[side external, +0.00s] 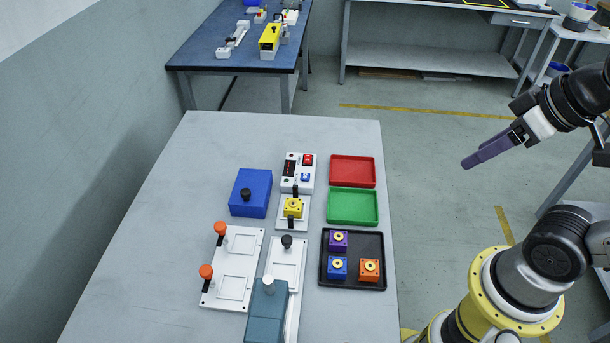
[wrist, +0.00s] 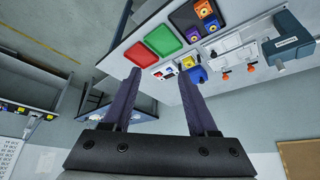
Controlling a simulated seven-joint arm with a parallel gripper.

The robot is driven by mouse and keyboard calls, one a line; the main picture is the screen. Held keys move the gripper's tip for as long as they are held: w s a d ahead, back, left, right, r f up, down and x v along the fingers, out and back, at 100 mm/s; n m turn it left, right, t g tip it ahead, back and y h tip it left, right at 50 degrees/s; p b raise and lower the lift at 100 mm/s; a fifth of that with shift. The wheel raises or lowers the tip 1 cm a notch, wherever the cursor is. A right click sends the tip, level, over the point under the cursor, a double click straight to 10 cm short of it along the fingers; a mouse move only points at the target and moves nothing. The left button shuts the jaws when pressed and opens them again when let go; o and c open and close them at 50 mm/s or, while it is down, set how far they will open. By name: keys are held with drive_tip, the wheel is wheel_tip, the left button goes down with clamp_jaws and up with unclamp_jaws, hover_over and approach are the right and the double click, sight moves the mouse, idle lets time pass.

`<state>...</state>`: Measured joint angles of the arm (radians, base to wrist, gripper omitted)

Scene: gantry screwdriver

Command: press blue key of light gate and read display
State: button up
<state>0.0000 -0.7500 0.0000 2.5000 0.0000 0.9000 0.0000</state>
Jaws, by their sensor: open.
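The light gate (side external: 296,185) is a small white box with a dark display, a red key and a blue key (side external: 305,177), standing on the table's far half. The display (side external: 289,169) is too small to read. A yellow block (side external: 292,207) sits in a white holder just in front of the gate. My gripper (side external: 468,162) has purple fingers and is held in the air well right of the table, apart from everything. In the wrist view its fingers (wrist: 161,72) are spread and empty, with the gate (wrist: 164,73) showing small between the tips.
Red (side external: 352,171) and green (side external: 352,206) trays lie right of the gate. A black tray (side external: 353,284) holds purple, blue and orange blocks. A blue box (side external: 250,193) with a black knob stands left. White fixtures (side external: 234,268) and a teal device (side external: 266,311) occupy the front.

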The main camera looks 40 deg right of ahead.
clamp_jaws()
idle(1.3)
